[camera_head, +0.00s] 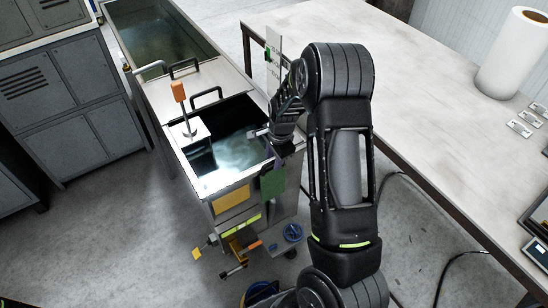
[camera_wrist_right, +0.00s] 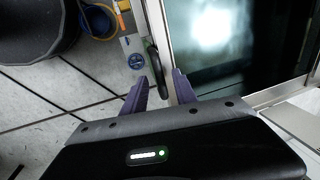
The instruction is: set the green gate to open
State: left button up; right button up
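The green gate (camera_head: 273,180) is a small flat green plate at the front right corner of the metal tank (camera_head: 197,188). My right gripper (camera_head: 268,147) is just above it, at the tank's front right rim, partly hidden by my own arm. In the right wrist view, the two purple fingers of my right gripper (camera_wrist_right: 161,75) are spread apart. A dark, narrow upright piece, apparently the gate (camera_wrist_right: 154,68) seen nearly edge-on, lies at the gap between the fingertips. I cannot tell whether the fingers touch it. My left gripper is not in view.
An orange-handled rod (camera_head: 179,91) stands over the tank's left side. A yellow plate (camera_head: 232,198) is on the tank front, with a blue handwheel (camera_head: 293,232) below. A large worktable (camera_head: 430,90) stands to the right. Grey cabinets (camera_head: 60,95) stand left, with open floor between.

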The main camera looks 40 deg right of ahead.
jog(key=shift+c, duration=0.5)
grip_shut()
dwell(0.9)
